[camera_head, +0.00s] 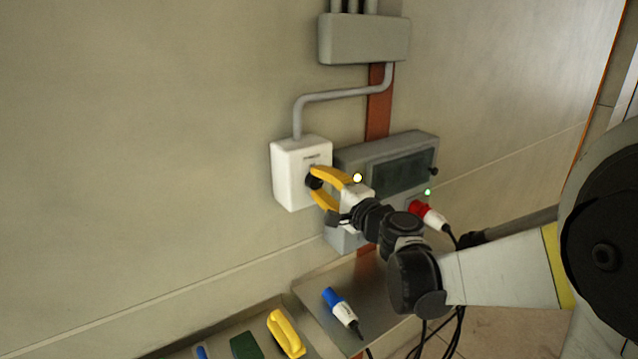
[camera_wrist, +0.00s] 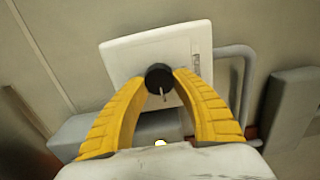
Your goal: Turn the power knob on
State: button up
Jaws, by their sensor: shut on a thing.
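The power knob (camera_wrist: 158,77) is a round black knob with a pale pointer line, on the front of a white switch box (camera_wrist: 120,58). In the head view the white box (camera_head: 287,174) is fixed to the wall, and the knob (camera_head: 312,182) is partly hidden by a yellow finger. My gripper (camera_head: 318,185) has yellow fingers and is shut on the knob. In the wrist view the fingertips of my gripper (camera_wrist: 160,84) touch the knob from both sides. The pointer line points downward in the wrist view.
A grey panel with a dark display (camera_head: 402,173) is right of the white box. A red plug (camera_head: 428,214) sits at its lower right. Below, a metal tray (camera_head: 381,306) holds a blue plug (camera_head: 335,303). A yellow-handled tool (camera_head: 285,333) lies to its left. The wall at left is bare.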

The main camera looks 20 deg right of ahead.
jog(key=o, duration=1.2)
jog(key=v, duration=1.2)
